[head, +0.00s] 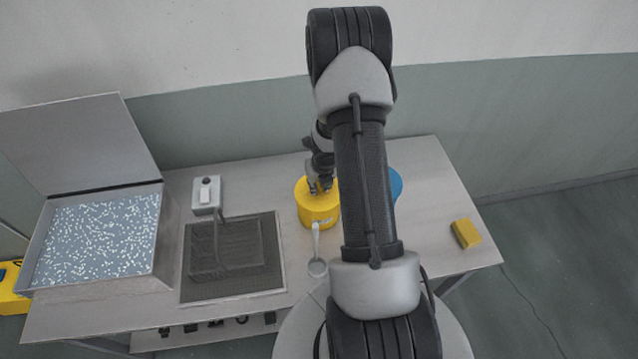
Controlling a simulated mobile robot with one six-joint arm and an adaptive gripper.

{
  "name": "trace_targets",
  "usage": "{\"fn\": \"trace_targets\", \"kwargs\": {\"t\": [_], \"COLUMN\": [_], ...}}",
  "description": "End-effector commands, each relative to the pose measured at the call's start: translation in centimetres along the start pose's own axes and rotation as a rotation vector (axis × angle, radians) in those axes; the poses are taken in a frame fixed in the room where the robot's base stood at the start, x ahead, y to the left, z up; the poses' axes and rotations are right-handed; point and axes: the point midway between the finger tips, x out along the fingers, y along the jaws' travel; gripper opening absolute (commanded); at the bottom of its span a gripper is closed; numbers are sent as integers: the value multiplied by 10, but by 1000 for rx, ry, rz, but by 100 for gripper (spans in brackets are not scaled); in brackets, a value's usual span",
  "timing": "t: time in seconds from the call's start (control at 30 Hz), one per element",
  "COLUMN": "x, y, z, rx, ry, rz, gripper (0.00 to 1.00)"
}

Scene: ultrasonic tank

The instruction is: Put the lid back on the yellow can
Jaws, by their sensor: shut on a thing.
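The yellow can (319,215) stands upright on the table, left of my arm. Its top looks covered by a yellow lid (303,191), which seems to sit at the can's rim. I cannot tell from here whether the lid is fully seated. My gripper (321,188) points down at the top of the can and is shut on the lid, near its middle. My fingers hide the gripped part. My arm hides the right side of the can's surroundings.
A blue can (396,184) is partly hidden behind my arm. A spoon or ladle (317,262) lies in front of the yellow can. A wire basket (228,254) on a dark mat and the open tank (98,238) are left. A yellow sponge (466,233) lies right.

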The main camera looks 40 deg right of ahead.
Motion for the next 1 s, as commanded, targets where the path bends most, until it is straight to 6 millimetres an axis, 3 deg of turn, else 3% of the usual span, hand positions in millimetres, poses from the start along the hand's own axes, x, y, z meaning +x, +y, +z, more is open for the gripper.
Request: {"fn": "trace_targets", "kwargs": {"t": [0.2,0.23,0.53,0.77,1.0], "x": [0,0,0,0,0], "y": [0,0,0,0,0], "z": [0,0,0,0,0], "rx": [0,0,0,0,0], "ry": [0,0,0,0,0], "rz": [0,0,0,0,0], "gripper": [0,24,44,46,60]}}
